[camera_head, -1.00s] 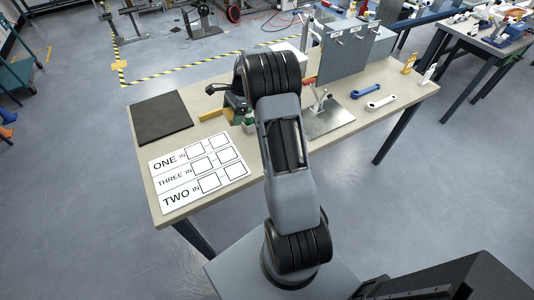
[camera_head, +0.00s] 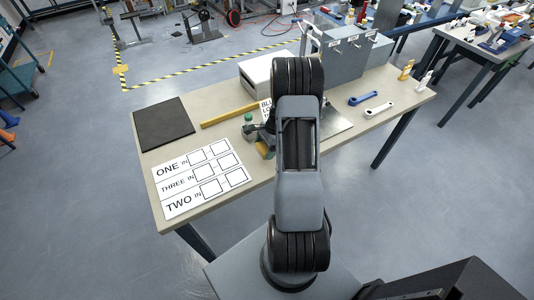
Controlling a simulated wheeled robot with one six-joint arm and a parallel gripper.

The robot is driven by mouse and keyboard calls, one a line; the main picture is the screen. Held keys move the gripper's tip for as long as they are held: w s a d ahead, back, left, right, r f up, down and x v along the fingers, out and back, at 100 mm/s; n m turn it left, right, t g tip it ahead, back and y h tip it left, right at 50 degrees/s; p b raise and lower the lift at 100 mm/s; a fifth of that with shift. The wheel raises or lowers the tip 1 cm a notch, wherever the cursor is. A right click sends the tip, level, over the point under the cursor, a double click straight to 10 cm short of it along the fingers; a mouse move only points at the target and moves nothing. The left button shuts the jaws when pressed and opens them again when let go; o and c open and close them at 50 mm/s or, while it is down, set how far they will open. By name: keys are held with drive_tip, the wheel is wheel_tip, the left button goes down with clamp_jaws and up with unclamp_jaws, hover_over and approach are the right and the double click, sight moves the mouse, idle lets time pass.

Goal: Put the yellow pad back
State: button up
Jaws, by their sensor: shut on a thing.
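My gripper (camera_head: 257,134) is low over the middle of the bench, left of my arm, and partly hidden by it. A small yellow piece, which looks like the yellow pad (camera_head: 263,150), shows at the gripper's near end. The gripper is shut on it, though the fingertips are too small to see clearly. I cannot tell whether the pad touches the bench top. A small green thing (camera_head: 248,117) stands just behind the gripper.
The bench (camera_head: 215,133) holds a black mat (camera_head: 163,121), a printed ONE/THREE/TWO sheet (camera_head: 200,178), a long yellow bar (camera_head: 229,116), and a white box (camera_head: 262,76). A grey cabinet (camera_head: 345,55), blue wrench (camera_head: 363,97) and white wrench (camera_head: 378,109) are right.

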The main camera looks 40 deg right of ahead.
drive_tip(key=shift+s+d+f+p, duration=0.1)
drive_tip(key=shift+s+f+p, duration=0.2)
drive_tip(key=shift+f, duration=0.45)
drive_tip(key=shift+s+d+f+p, duration=0.15)
drive_tip(key=shift+f+p, duration=0.15)
drive_tip(key=shift+f, duration=0.45)
drive_tip(key=shift+a+f, duration=0.1)
drive_tip(key=shift+f, duration=0.3)
drive_tip(key=shift+f, duration=0.35)
drive_tip(key=o, duration=0.9)
drive_tip(key=shift+r, duration=0.2)
